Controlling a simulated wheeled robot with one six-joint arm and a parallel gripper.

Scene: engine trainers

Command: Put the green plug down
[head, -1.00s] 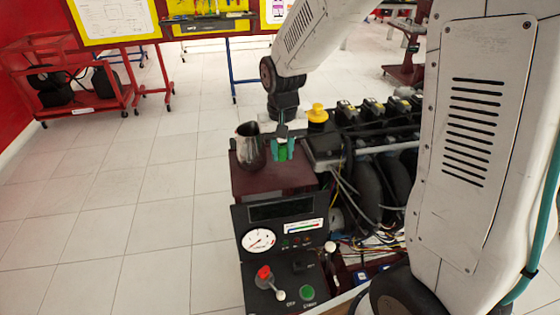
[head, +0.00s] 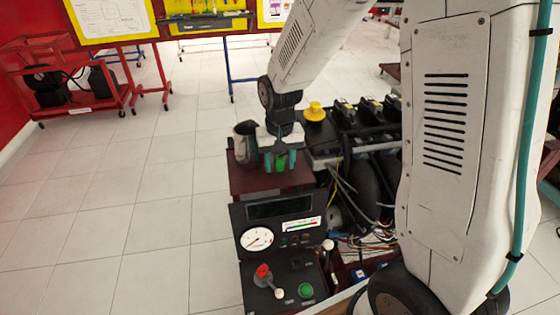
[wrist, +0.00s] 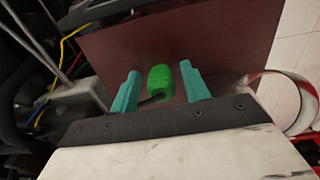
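The green plug (head: 280,165) is on the dark red top (head: 250,182) of the engine trainer's control box. My gripper (head: 280,161) is around it from above, with one teal finger on each side. In the wrist view the plug (wrist: 160,79) sits between the fingers of my gripper (wrist: 160,72) with a clear gap on both sides. The gripper is open and not touching the plug there. A dark stub shows at the plug's lower end. The exact contact between plug and surface is hard to see.
A metal jug (head: 246,142) stands close to the left of my gripper. It also shows at the right in the wrist view (wrist: 286,100). A yellow cap (head: 315,111) and the engine with its cables (head: 350,190) lie to the right. The panel with a gauge (head: 257,239) is in front.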

